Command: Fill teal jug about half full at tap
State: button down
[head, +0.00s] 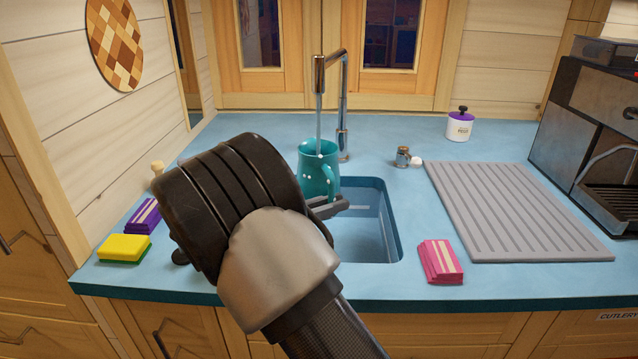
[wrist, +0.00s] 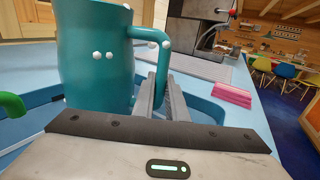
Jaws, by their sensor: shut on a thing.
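The teal jug (head: 316,172) with white dots is upright under the tap (head: 344,98), over the left back part of the sink (head: 393,222). A thin stream of water (head: 319,120) runs from the spout down into the jug's mouth. The water level inside cannot be seen. My gripper (head: 332,206) is shut on the jug's handle; my arm hides part of it in the head view. In the wrist view the grey fingers (wrist: 164,97) close around the lower part of the handle, beside the jug's body (wrist: 96,60).
A yellow-green sponge (head: 124,248) and purple packet (head: 143,215) lie left of the sink, a pink packet (head: 441,261) at right. Behind are a small metal-topped item (head: 403,156), a ridged drainer (head: 510,210), a white jar (head: 460,127) and a coffee machine (head: 590,130).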

jog(key=shift+r, duration=0.2)
jog(key=s+d+p, duration=0.2)
jog(key=s+d, duration=0.1)
jog(key=s, duration=0.4)
jog(key=shift+s+p, duration=0.3)
jog(key=shift+p, duration=0.1)
dwell(0.4)
